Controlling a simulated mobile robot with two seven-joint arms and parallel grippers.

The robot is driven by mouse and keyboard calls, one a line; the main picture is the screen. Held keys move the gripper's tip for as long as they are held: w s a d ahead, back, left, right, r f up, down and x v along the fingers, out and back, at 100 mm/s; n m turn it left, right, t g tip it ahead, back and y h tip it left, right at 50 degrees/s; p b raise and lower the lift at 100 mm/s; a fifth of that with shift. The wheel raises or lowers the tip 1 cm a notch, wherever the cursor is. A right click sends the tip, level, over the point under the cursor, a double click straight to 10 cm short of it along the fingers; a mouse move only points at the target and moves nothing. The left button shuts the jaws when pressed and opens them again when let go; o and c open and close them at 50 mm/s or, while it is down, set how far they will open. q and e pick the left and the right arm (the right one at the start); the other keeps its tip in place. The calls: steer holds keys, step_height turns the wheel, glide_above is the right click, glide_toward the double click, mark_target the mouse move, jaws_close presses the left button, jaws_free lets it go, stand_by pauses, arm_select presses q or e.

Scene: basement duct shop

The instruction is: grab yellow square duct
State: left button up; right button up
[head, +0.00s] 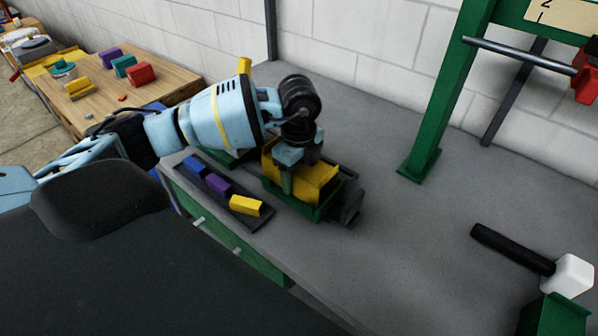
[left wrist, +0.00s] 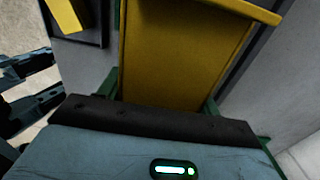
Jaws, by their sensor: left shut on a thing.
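The yellow square duct (head: 318,182) sits in a green holder (head: 318,211) on the grey bench, under my left wrist. My left gripper (head: 291,172) points down from above and is shut on the duct. In the left wrist view the yellow duct (left wrist: 180,60) fills the upper middle, with a flared rim at its top right. The gripper body covers the near part of the duct, and the exact finger contact is hidden.
A dark tray (head: 240,221) with blue, purple and yellow blocks (head: 246,205) lies left of the holder. A green post (head: 440,100) stands at the back right. A black-handled mallet (head: 512,249) lies at right. Bench between holder and mallet is clear.

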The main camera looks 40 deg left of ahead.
arm_select(q)
step_height(320, 180, up, 10)
steer(key=shift+r, duration=0.1)
stand_by(0.5)
